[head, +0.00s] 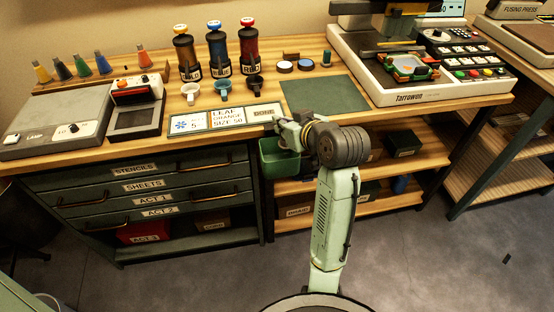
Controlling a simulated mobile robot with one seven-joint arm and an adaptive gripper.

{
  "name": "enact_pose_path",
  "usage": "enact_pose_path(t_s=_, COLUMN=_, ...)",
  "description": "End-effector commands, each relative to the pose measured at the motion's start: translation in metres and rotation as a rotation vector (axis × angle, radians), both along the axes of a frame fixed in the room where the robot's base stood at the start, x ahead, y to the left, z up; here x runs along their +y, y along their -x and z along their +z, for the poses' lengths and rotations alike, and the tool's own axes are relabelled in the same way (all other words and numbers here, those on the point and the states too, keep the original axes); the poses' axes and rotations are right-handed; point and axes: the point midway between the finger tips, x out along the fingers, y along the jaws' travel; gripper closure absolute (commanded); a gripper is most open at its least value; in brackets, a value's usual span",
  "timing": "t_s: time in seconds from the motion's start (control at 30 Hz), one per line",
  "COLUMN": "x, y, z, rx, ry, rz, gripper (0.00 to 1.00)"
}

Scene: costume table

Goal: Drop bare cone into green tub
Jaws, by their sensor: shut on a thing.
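My gripper (281,129) is at the front edge of the wooden table, pointing left, just above the green tub. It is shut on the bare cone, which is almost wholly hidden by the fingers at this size. The green tub (280,167) hangs at the table's front, right of the drawers. Its near wall shows; its inside is mostly hidden by the gripper and wrist.
A row of coloured cones (82,67) stands at the back left. Several bottles (219,54) with cups in front stand mid-table. Label cards (228,117) lie behind the gripper. A green mat (325,94) is bare. A large press (408,97) stands right.

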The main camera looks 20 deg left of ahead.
Motion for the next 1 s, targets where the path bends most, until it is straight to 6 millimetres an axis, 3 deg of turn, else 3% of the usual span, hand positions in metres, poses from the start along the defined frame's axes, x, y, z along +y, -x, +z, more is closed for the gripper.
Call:
enact_pose_path(t_s=0.1, x=0.0, y=0.0, z=0.001, rx=0.0, ry=0.0, rz=0.0, gripper=1.0)
enact_pose_path(t_s=0.13, x=0.0, y=0.0, z=0.001, rx=0.0, ry=0.0, rz=0.0, gripper=0.86)
enact_pose_path(t_s=0.47, x=0.0, y=0.0, z=0.001, rx=0.0, ry=0.0, rz=0.0, gripper=0.64)
enact_pose_path(t_s=0.77, x=0.0, y=0.0, z=0.001, rx=0.0, ry=0.0, rz=0.0, gripper=0.64)
enact_pose_path(t_s=1.0, x=-0.019, y=0.016, z=0.016, rx=-0.004, ry=0.0, rz=-0.002, gripper=0.64)
